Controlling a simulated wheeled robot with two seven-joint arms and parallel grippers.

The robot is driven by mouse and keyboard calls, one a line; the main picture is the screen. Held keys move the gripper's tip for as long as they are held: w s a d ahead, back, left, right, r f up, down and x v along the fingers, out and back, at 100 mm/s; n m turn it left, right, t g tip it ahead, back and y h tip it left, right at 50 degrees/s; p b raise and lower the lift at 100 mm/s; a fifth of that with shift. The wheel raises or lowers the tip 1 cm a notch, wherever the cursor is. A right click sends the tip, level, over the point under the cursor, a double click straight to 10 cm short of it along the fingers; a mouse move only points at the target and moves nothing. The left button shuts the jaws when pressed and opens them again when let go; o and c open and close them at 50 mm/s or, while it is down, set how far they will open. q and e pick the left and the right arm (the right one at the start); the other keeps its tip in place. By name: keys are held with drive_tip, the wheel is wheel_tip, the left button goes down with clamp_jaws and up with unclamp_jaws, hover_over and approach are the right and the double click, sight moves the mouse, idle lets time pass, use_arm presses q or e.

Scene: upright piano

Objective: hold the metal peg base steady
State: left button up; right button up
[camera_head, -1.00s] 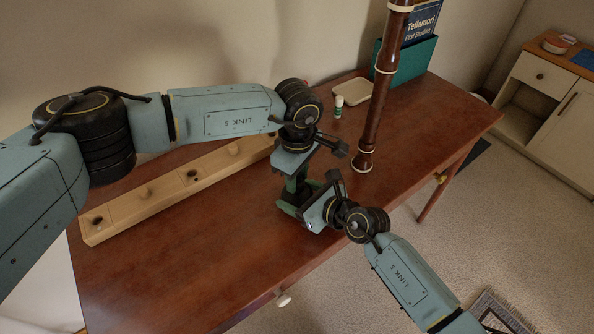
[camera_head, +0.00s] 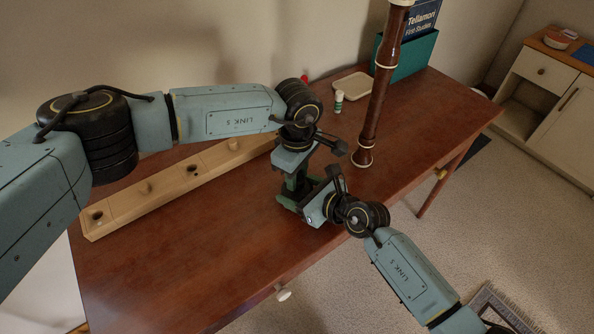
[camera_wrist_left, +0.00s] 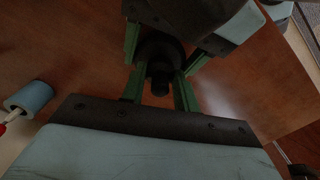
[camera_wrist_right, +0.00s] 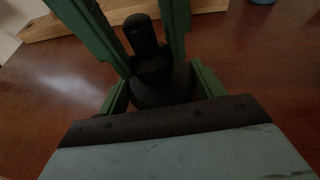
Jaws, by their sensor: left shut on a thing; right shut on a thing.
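The metal peg base is a black round base (camera_wrist_right: 165,88) with a short blunt black peg (camera_wrist_right: 141,34), seen between green fingers in the right wrist view. It also shows in the left wrist view (camera_wrist_left: 162,50). My left gripper (camera_head: 292,186) and my right gripper (camera_head: 303,207) meet around it above the tabletop from opposite sides, both shut on it. In the head view the grippers hide the base. How high its bottom sits above the table is hidden.
The brown table (camera_head: 180,270) is clear in front. A pale wooden block with holes and pegs (camera_head: 125,203) lies at the back left. A brown wooden tube with pale rings (camera_head: 378,100) stands upright to the right, near a small white-green bottle (camera_head: 339,101), a tray (camera_head: 352,86) and a teal holder (camera_head: 408,58).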

use_arm(q)
drive_tip(key=shift+f, duration=0.2)
use_arm(e)
drive_tip(key=c, duration=0.5)
use_arm(q)
drive_tip(key=m, duration=0.4)
drive_tip(key=shift+m, duration=0.4)
drive_tip(key=m, duration=0.5)
drive_tip(key=o, duration=0.9)
drive_tip(key=shift+o, duration=0.2)
drive_tip(key=shift+r, duration=2.25)
